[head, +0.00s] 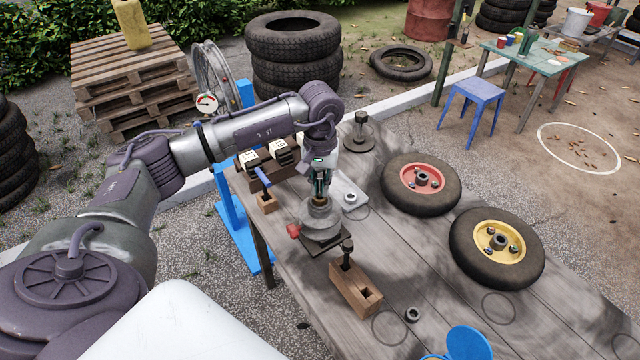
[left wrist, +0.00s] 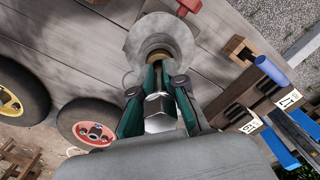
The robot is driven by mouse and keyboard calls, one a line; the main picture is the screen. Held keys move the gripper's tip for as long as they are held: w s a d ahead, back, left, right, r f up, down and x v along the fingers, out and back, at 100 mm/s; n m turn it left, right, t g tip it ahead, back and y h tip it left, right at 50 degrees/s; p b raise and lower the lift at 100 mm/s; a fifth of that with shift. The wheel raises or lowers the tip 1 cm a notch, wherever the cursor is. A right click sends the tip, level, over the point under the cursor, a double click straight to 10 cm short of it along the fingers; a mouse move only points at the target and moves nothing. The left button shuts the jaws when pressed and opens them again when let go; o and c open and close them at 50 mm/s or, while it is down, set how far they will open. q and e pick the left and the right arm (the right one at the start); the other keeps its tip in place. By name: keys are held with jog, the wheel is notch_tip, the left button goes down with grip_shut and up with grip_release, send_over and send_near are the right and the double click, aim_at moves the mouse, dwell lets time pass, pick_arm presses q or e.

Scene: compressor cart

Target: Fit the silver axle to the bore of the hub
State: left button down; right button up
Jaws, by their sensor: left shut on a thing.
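The grey hub (head: 322,230) sits on a dark fixture near the table's left edge, with a brass-coloured ring around its bore. The hub also shows in the left wrist view (left wrist: 183,42), its brass ring (left wrist: 158,57) just beyond my fingertips. My left gripper (head: 321,193) points down over the hub's centre. In the left wrist view its green fingers (left wrist: 157,72) are shut on a silver piece with a faceted end (left wrist: 158,104), which looks like the axle. The axle's lower end is hidden by the fingers, so I cannot tell whether it is inside the bore. My right gripper is not in view.
A red handle (head: 293,231) sticks out left of the hub. A wooden block (head: 355,291) with a dark bolt stands in front. A light metal plate (head: 350,195) lies behind it. Red-centred (head: 421,184) and yellow-centred (head: 496,248) wheels lie right. The table between is mostly clear.

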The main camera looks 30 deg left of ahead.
pick_arm(q)
jog(key=shift+f+b, duration=0.45)
jog(key=shift+f, duration=0.15)
jog(key=c, duration=1.1)
grip_release()
jog(key=shift+c, duration=0.2)
jog(key=o, duration=0.4)
jog(key=shift+r, duration=0.1)
jog(key=shift+r+p, duration=1.85)
jog(key=shift+r, duration=1.55)
